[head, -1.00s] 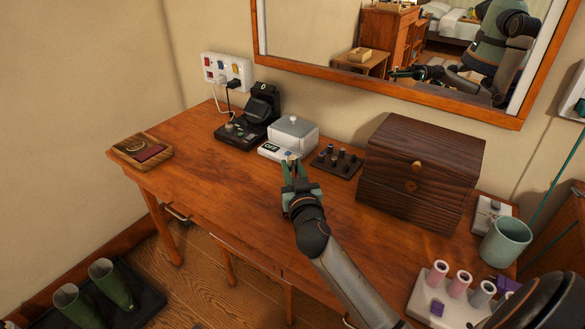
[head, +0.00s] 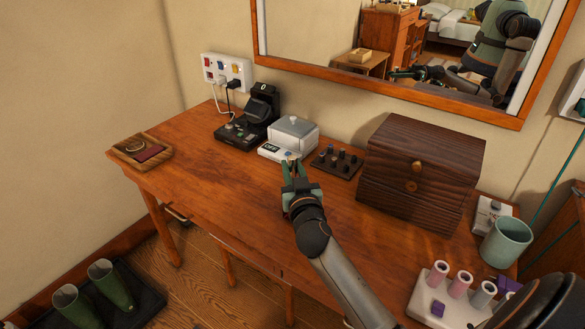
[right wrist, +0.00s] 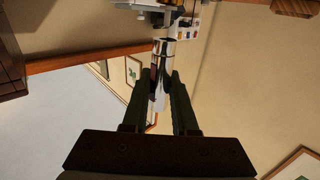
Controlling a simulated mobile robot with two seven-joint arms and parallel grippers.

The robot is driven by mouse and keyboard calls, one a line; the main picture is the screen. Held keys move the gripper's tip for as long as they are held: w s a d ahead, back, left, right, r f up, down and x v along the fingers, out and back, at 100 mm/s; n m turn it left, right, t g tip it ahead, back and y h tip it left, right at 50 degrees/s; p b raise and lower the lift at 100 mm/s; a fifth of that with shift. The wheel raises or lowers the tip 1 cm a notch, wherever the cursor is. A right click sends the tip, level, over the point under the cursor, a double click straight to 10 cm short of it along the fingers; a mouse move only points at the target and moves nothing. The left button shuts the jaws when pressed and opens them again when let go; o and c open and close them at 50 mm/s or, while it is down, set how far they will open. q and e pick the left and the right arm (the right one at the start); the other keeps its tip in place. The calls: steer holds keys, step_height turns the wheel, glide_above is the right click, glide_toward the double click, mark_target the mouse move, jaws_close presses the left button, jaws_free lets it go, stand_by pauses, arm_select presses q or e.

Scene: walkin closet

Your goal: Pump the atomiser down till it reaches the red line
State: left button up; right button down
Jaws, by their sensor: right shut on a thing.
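My right gripper (head: 292,168) reaches out over the desk, in front of the white box with the OFF display. In the right wrist view its fingers (right wrist: 165,88) are shut on a small slim, shiny cylinder (right wrist: 167,48), which seems to be the atomiser. I cannot make out the red line or a liquid level. My left gripper is in neither view.
The white box (head: 293,134) and a black device (head: 246,122) stand at the back. A small dark rack (head: 337,161) and a wooden chest (head: 420,172) are to the right. A cup (head: 506,242) and a tube holder (head: 436,311) are farther right. The desk's left middle is clear.

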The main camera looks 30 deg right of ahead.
steer(key=shift+f+b, duration=1.6)
stand_by(1.8)
steer(key=shift+f, duration=0.15)
stand_by(0.4)
steer(key=shift+r+p, duration=0.4)
steer(key=shift+r, duration=0.2)
steer(key=shift+f+b, duration=0.4)
steer(key=shift+f, duration=0.05)
stand_by(0.4)
steer(key=shift+f, duration=0.15)
stand_by(0.5)
steer(key=shift+r+p, duration=0.4)
steer(key=shift+r, duration=0.2)
steer(key=shift+f+b, duration=0.4)
steer(key=shift+f, duration=0.2)
stand_by(0.5)
